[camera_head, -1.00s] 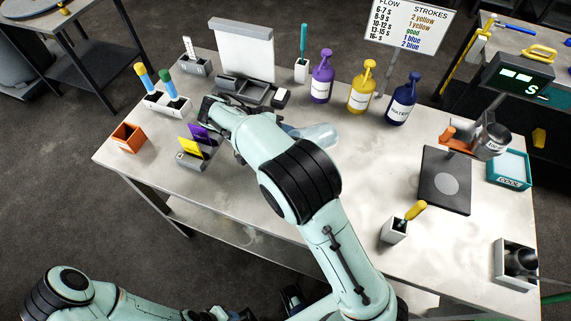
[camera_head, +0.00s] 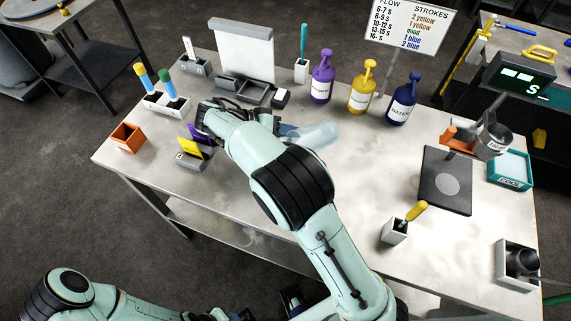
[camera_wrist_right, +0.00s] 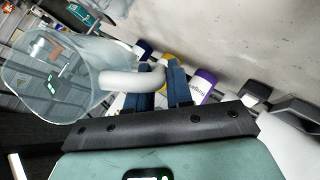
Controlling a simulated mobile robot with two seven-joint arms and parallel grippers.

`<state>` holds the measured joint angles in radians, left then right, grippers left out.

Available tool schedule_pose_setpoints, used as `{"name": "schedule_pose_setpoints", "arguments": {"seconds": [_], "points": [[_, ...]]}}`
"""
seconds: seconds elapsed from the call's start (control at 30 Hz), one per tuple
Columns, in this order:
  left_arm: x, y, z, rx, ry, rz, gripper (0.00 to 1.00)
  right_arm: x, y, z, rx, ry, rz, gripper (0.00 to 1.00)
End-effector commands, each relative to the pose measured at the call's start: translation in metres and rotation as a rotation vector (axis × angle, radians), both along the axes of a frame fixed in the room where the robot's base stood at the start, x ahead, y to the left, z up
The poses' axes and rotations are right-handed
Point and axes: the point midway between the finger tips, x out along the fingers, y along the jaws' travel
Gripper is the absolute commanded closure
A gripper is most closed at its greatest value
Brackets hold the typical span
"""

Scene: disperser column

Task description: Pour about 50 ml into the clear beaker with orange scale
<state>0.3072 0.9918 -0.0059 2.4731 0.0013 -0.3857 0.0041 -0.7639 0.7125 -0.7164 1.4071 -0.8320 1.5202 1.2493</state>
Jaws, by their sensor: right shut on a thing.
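In the head view my right arm hides the fingers. No other clear beaker with an orange scale can be made out. My left arm crosses the bottom left; its gripper is unclear.
Purple (camera_head: 322,80), yellow (camera_head: 361,92) and blue (camera_head: 402,102) pump bottles stand at the back. A metal cup (camera_head: 492,138) is on a stand at the right.

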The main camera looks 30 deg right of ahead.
Motion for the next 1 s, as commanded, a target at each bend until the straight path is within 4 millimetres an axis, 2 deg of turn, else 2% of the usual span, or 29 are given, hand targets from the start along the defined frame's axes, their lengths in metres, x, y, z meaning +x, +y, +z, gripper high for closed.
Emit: {"name": "schedule_pose_setpoints", "arguments": {"seconds": [1.0], "points": [[-0.0009,-0.0001,-0.0023,0.000,0.001,0.000,0.57,0.0001,0.0033,0.0026,-0.048,0.002,0.005,1.00]]}}
